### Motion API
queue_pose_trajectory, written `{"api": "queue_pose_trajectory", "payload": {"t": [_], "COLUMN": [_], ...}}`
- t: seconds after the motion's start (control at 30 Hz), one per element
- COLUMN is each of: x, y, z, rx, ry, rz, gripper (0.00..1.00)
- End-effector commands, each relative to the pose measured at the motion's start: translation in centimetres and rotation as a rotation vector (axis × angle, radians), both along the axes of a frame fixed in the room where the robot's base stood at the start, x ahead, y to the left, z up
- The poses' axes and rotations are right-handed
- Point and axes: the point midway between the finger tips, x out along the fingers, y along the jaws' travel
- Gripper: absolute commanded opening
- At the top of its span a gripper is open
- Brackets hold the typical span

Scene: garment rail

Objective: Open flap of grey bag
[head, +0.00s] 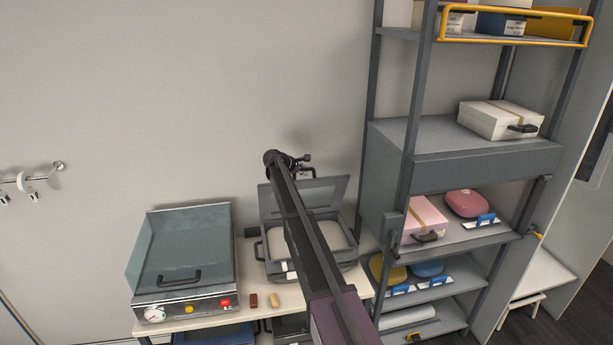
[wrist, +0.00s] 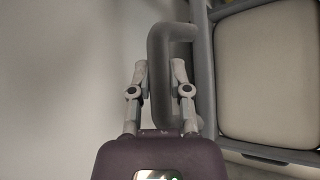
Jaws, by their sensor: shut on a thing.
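The grey bag (head: 310,270) sits on the white table against the wall in the head view, with a pale interior showing. Its grey flap (head: 328,190) stands raised at the back. My arm crosses in front of the bag and hides part of it and of the flap. My gripper (head: 303,161) is at the flap's upper edge. In the wrist view, my gripper (wrist: 160,72) is shut on a grey U-shaped handle (wrist: 160,40), with one finger on each side. The handle joins a grey frame around a cream panel (wrist: 268,75).
Small red and tan blocks (head: 263,299) lie in front of the bag on the table (head: 210,322). A tall grey shelf rack (head: 455,150) holding boxes and pouches stands close on the right.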

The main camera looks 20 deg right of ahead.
Motion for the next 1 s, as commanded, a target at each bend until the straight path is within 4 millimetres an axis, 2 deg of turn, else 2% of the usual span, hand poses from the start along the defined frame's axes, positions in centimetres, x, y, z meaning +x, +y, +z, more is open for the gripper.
{"api": "queue_pose_trajectory", "payload": {"t": [0.13,0.53,0.57,0.6,0.67,1.0], "x": [0.93,0.98,0.97,0.97,0.97,0.98], "y": [-0.02,0.01,0.00,0.02,0.03,0.08], "z": [0.29,0.28,0.28,0.28,0.28,0.27], "rx": [0.001,0.000,0.000,0.000,0.000,0.000], "ry": [-0.001,-0.001,-0.001,-0.001,-0.001,-0.001], "rz": [0.001,0.000,0.000,0.000,0.001,0.001], "gripper": [0.00,0.00,0.33,0.44,0.59,0.59]}}
